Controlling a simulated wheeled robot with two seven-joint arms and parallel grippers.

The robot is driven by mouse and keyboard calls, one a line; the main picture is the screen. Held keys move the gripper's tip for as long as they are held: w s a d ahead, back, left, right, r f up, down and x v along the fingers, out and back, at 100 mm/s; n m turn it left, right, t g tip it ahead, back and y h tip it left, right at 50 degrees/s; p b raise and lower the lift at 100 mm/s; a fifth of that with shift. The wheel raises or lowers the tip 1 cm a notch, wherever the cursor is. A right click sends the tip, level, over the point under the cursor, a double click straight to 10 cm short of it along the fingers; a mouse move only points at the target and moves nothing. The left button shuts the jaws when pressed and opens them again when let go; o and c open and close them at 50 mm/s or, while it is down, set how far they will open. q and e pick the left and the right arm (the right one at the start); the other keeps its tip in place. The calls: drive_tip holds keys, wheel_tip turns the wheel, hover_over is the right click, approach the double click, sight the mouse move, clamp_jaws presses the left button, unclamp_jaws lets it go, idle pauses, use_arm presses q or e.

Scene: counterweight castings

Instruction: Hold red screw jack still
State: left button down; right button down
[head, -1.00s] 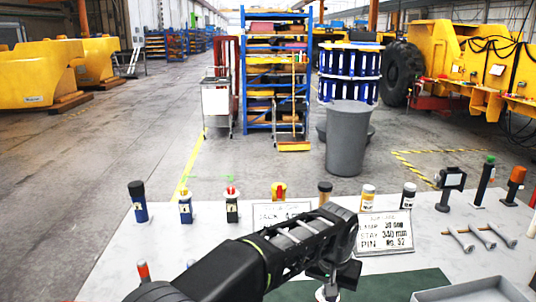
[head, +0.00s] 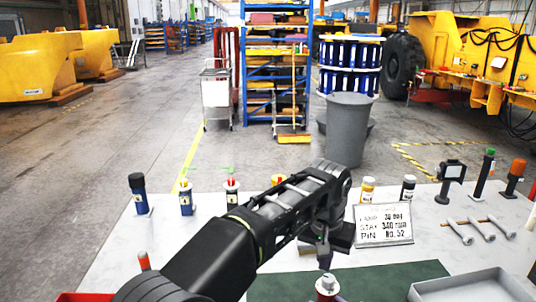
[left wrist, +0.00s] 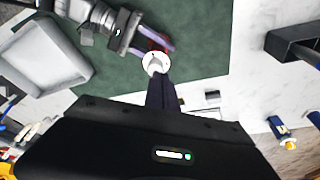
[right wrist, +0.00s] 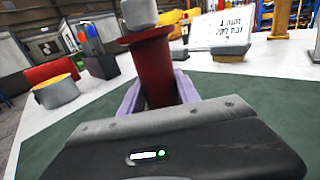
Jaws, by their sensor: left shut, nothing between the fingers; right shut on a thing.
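The red screw jack (right wrist: 151,68) stands upright with a pale grey cap in the right wrist view. My right gripper (right wrist: 157,93) is shut on its red body, with a lilac finger on each side. In the left wrist view the jack's round pale top (left wrist: 155,63) shows beside my right gripper (left wrist: 152,41).
A green mat (head: 390,281) covers the near table. A grey tray (head: 470,284) lies at right. A sign card (head: 384,226), bottles, bolts (head: 478,230) and a dark stand (head: 450,182) are farther back. A red-orange capped item (head: 144,261) stands at left.

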sight(328, 281)
use_arm(q)
drive_tip(key=shift+w+a+r, duration=0.1)
drive_tip(key=shift+w+a, duration=0.05)
drive_tip(key=shift+a, duration=0.1)
drive_tip(key=shift+f, duration=3.5)
drive_tip(key=shift+w+d, duration=0.1)
drive_tip(key=shift+s+d, duration=0.2)
drive_tip(key=shift+d, duration=0.05)
drive_tip(key=shift+s+d, duration=0.25)
drive_tip(key=shift+d, duration=0.45)
drive_tip(key=shift+d+r, duration=0.1)
drive_tip(key=shift+d, duration=0.1)
